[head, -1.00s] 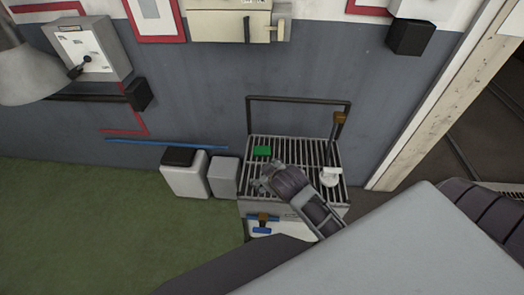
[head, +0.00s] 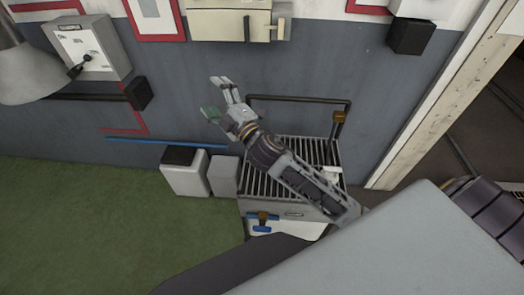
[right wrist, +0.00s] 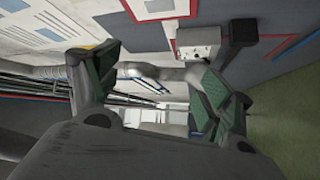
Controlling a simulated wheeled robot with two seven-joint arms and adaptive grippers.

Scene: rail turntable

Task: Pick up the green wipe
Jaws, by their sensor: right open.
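The green wipe does not show now; my right forearm covers the spot on the slatted cart top (head: 323,152) where it lay earlier. My right gripper (head: 217,97) is raised up and left of the cart, in front of the grey wall in the head view. Its fingers are spread with nothing between them. The green patch there appears to be a finger pad. In the right wrist view the open gripper (right wrist: 160,85) shows green ribbed pads on both sides and an empty gap. My left gripper is not in view.
The cart has a dark handle rail (head: 298,98) at its back. Two bins, one with a black lid (head: 185,178) and a plain grey one (head: 223,176), stand left of it. A blue strip (head: 165,143) runs along the wall base. Green floor (head: 90,220) is free at left.

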